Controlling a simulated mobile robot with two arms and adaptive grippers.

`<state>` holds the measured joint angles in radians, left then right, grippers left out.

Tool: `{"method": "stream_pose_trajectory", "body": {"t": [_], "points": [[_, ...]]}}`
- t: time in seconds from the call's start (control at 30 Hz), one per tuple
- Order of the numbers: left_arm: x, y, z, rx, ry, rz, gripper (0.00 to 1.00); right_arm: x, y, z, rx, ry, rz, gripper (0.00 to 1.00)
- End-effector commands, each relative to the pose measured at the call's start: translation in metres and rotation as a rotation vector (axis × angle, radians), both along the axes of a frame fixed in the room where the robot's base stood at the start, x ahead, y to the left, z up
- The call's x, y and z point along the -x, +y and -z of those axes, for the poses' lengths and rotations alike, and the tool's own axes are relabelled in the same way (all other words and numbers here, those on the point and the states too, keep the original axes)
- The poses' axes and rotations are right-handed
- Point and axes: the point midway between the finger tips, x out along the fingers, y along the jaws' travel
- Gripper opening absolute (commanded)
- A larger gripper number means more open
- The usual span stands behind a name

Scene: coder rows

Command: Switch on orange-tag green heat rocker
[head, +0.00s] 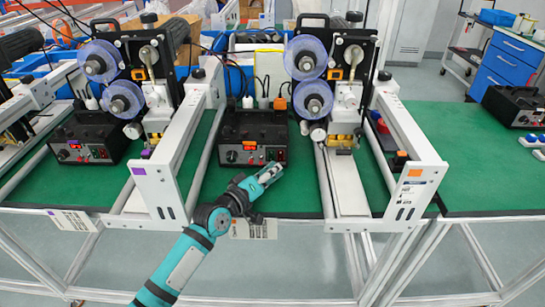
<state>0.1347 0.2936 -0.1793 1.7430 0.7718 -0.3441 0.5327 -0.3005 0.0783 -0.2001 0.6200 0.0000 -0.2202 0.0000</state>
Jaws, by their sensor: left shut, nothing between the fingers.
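A black control box (253,128) stands on the green bench between two coder machines. Its front has a red lit display, a knob at the left and small controls toward the right. A small green patch shows low at its right end, too small to tell its position. An orange tag (415,172) is on the white frame end of the machine to the right of this box. My left gripper (272,171) is shut and empty, its tips just in front of the box's lower right front. Contact cannot be told. My right gripper is not in view.
A purple tag (138,171) marks the left machine's frame, with another control box (88,138) beside it. A third box (514,106) stands at the far right. White frame rails flank my arm; the green bench (285,200) is bare in front.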

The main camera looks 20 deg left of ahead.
Motion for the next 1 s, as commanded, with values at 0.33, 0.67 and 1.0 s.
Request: {"method": "stream_pose_trajectory", "body": {"t": [0.33, 0.67, 1.0], "points": [[0.030, -0.005, -0.015, -0.002, -0.015, -0.008, 0.00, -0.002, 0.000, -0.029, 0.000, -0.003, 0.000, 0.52], [0.035, -0.008, -0.012, 0.002, -0.013, -0.006, 0.00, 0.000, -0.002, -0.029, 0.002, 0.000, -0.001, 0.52], [0.035, -0.008, -0.011, 0.004, -0.010, -0.005, 0.00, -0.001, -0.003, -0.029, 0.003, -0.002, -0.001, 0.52]]}}
